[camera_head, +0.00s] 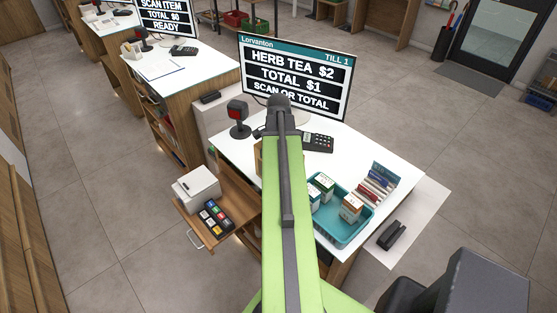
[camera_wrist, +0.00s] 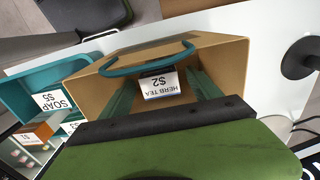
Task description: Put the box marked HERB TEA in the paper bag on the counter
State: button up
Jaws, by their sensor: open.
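The paper bag (camera_wrist: 222,62) is brown with a teal handle and stands open below my gripper in the wrist view. The box marked HERB TEA (camera_wrist: 160,84), white-labelled with $2, shows inside the bag's mouth. My gripper (camera_wrist: 162,88) points down into the bag, its two green fingers apart on either side of the box. I cannot tell whether the box touches the bag's floor. In the head view my arm hides my gripper, the box and most of the bag; only a brown strip of the bag (camera_head: 258,160) shows beside the arm.
A teal tray (camera_head: 345,236) with several boxes stands right of my arm on the white counter (camera_head: 375,140). A till screen (camera_head: 297,77) reads HERB TEA $2, TOTAL $1. A red-faced scanner (camera_head: 236,114) and card terminal (camera_head: 317,142) stand near. A pulled-out drawer (camera_head: 213,232) juts left.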

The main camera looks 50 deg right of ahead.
jog(key=shift+r, duration=0.1)
notch_tip(320, 180, up, 17)
jog(key=p, duration=1.7)
jog(key=w+a+f+n+b, duration=0.3)
jog(key=w+a+f+b, duration=0.45)
jog(key=a, duration=0.25)
jog(key=w+a+f+n+b, duration=0.2)
jog(key=w+a+f+b, duration=0.55)
jog(key=a, duration=0.25)
jog(key=a+f+n+b, duration=0.3)
jog(key=a+n, duration=0.2)
jog(key=a, duration=0.3)
jog(key=w+a+f+n+b, duration=0.1)
jog(key=a+f+n+b, duration=0.2)
jog(key=a, duration=0.6)
jog(key=w+a+f+n+b, duration=0.1)
jog(key=a+f+n+b, duration=0.3)
jog(key=a+n, duration=0.3)
jog(key=shift+a+f, duration=0.15)
jog(key=shift+a, duration=0.85)
